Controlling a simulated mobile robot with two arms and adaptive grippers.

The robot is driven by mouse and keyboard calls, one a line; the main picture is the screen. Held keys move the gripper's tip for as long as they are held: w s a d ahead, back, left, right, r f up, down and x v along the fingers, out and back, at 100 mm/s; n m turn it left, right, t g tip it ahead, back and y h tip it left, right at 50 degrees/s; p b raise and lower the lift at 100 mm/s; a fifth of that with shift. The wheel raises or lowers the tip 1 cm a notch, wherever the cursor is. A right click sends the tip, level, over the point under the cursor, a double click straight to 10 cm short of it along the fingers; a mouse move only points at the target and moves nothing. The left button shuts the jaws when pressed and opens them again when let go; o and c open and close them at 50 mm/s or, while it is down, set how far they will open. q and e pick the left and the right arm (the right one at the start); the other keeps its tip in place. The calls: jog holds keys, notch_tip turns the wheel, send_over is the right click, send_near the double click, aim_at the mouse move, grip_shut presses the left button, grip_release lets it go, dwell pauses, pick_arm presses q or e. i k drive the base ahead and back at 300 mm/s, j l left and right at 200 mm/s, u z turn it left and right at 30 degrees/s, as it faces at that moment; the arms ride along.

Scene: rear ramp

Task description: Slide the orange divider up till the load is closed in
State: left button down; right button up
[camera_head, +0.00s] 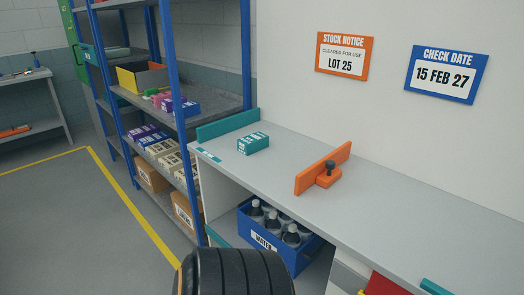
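A teal end wall (228,125) stands just behind and left of the box. A wide bare strip of counter lies between the box and the divider, so they are apart. Neither of my grippers is in view.
Under the counter is a blue crate (245,224) of bottles. A blue-framed shelf rack (175,70) with boxes stands at the left. The wall behind the counter carries an orange notice (345,55) and a blue date sign (446,74). The counter right of the divider is mostly clear.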

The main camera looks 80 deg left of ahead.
aim_at(324, 172)
jog(key=u, duration=2)
